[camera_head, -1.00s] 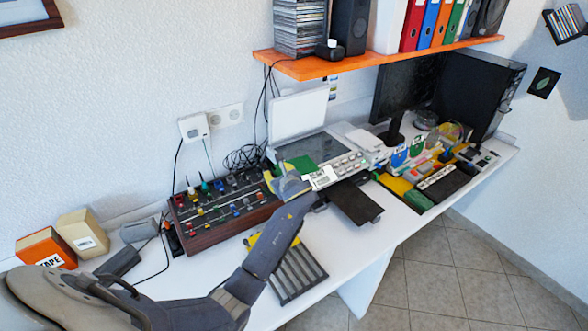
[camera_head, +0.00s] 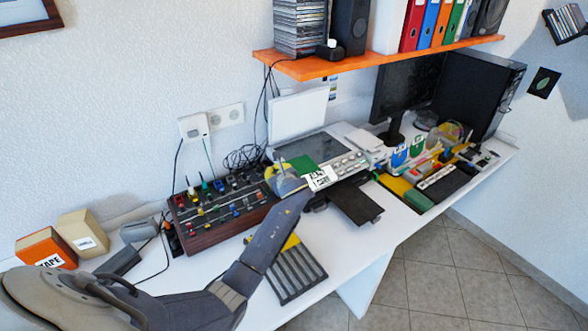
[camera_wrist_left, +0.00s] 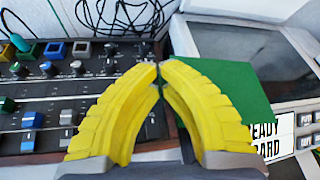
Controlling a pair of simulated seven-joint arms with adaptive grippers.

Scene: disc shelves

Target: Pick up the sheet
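A flat green sheet (camera_head: 304,167) lies by the front left part of the grey scanner-like device. It also shows in the left wrist view (camera_wrist_left: 232,88), partly covered by one finger. My left gripper (camera_head: 284,178) is at the sheet's left side, between it and the knob panel. In the left wrist view its yellow fingers (camera_wrist_left: 160,68) meet at the tips beside the sheet's left edge. I cannot see any of the sheet pinched between them. My right gripper is not in view.
A wooden-sided knob panel (camera_head: 222,208) stands left of the gripper. A white card with black letters (camera_head: 320,178) is right of the sheet. The device's screen (camera_wrist_left: 235,55) lies behind it. An orange shelf (camera_head: 370,58) hangs above. A dark tray (camera_head: 354,203) projects in front.

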